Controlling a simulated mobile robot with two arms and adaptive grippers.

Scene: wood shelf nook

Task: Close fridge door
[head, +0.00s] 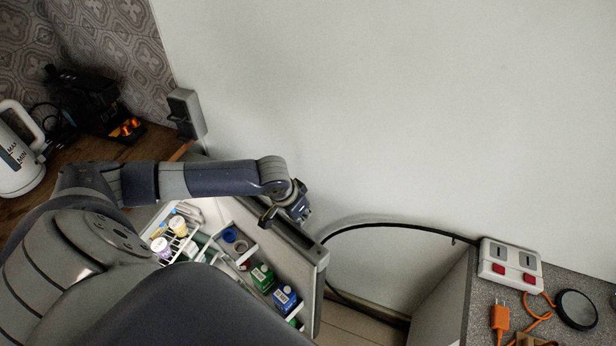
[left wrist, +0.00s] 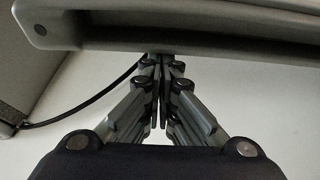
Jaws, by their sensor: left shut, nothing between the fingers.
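The fridge door (head: 318,262) stands open in the head view, its racked inner side facing left and its outer side toward the white wall. Its racks hold small cartons, and the fridge interior with jars on a wire shelf (head: 188,240) shows to the left. My left gripper (head: 303,214) is shut and empty, at the door's top edge on the wall side. In the left wrist view the shut fingers (left wrist: 162,62) point at a long grey edge of the door (left wrist: 190,35). I cannot tell whether they touch it. My right gripper is not in view.
A white wall (head: 400,110) rises close behind the door. A black cable (head: 385,226) runs from behind the door to a power strip (head: 510,265) on the right counter. A kettle (head: 18,150) and a black appliance (head: 90,105) stand on the wooden counter at left.

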